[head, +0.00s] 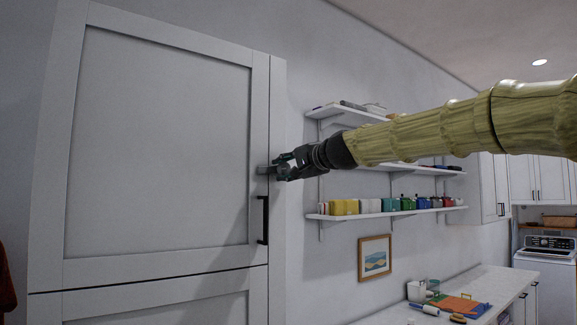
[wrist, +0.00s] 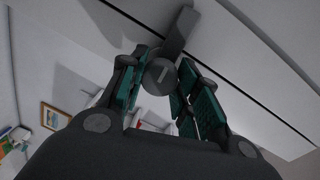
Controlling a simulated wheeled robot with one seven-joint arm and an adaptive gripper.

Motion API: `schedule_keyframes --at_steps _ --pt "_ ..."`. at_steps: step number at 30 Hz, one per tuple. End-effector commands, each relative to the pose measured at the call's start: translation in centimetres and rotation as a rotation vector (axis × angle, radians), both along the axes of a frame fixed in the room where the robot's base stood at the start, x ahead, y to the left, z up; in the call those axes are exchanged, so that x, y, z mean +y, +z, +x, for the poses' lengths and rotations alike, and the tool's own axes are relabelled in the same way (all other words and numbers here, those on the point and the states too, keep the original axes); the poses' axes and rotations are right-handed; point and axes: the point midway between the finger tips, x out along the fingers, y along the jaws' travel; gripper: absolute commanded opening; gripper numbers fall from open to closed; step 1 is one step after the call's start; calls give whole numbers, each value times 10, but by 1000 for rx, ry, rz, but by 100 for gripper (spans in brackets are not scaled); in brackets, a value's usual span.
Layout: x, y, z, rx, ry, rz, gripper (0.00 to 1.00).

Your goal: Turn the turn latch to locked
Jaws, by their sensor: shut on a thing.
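The turn latch (head: 265,170) is a small grey piece on the right edge of a tall white cabinet door (head: 165,150), above a black bar handle (head: 264,220). In the wrist view the latch (wrist: 176,38) is a dark grey lever with a round knob, which sits between my fingers. My gripper (head: 281,170) reaches the latch from the right and is shut on it; it also shows in the wrist view (wrist: 160,80), with green finger pads on both sides of the knob. The fingers partly cover the latch in the head view.
Wall shelves (head: 390,214) with colored containers stand behind my arm. A framed picture (head: 375,258) hangs below them. A white counter (head: 490,285) with craft items and a washing machine (head: 545,275) are at the lower right.

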Motion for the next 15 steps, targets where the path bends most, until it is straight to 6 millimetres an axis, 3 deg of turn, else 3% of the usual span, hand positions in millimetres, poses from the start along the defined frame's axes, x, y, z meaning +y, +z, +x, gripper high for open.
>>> schedule_keyframes --at_steps 15 --pt "-4 2 1 65 -5 83 0"
